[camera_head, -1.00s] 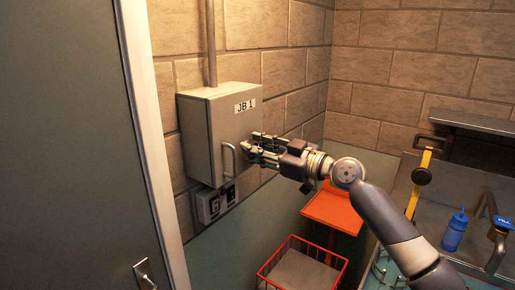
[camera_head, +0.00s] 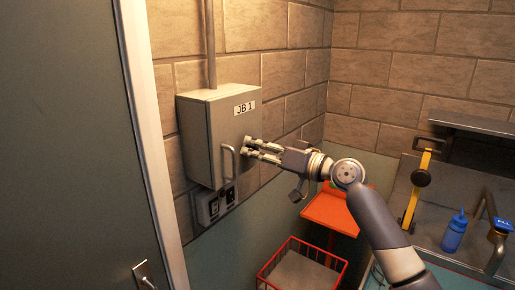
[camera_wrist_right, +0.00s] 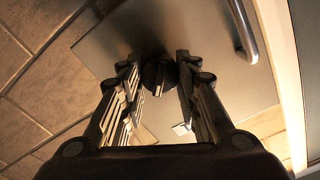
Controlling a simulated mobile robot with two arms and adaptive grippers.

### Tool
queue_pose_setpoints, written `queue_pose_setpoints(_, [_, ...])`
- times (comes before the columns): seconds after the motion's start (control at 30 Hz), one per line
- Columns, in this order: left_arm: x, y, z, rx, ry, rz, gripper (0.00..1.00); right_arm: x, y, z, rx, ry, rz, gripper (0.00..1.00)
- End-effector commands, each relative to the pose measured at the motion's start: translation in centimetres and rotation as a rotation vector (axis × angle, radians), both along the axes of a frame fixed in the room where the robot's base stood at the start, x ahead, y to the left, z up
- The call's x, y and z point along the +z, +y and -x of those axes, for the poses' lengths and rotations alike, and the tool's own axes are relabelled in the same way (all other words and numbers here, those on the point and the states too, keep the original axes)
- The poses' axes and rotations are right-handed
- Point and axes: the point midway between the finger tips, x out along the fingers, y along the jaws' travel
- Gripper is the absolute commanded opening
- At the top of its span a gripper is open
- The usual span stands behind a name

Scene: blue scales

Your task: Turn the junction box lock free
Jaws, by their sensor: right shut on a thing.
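The junction box (camera_head: 222,112) is a grey metal cabinet labelled JB 1, fixed to the brick wall left of centre. Its door looks closed and has a curved bar handle (camera_head: 230,162). The lock (camera_wrist_right: 158,74) is a dark round knob with a pale mark, on the door near the handle. My right gripper (camera_head: 248,147) is at the door face with its fingers on either side of the lock, shut on it. The fingers hide the lock in the head view. In the wrist view, the handle (camera_wrist_right: 244,30) is at upper right. My left gripper is out of view.
A grey door (camera_head: 70,150) with a pale frame stands at left. Two small switches (camera_head: 214,205) sit below the box. A red wire basket (camera_head: 300,265) and an orange stand (camera_head: 332,210) are below my arm. A blue bottle (camera_head: 454,232) is at right.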

Motion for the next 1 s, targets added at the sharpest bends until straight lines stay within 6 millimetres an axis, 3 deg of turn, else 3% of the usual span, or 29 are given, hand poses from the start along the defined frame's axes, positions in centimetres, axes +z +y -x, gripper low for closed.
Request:
queue_pose_setpoints(0.6, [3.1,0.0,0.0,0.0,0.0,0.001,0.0,0.2,-0.1,-0.2,0.0,0.455,-0.333,0.06])
queue_pose_setpoints(1.0, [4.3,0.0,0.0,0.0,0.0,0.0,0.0,0.0,-0.2,-0.2,-0.001,0.62,-0.454,0.06])
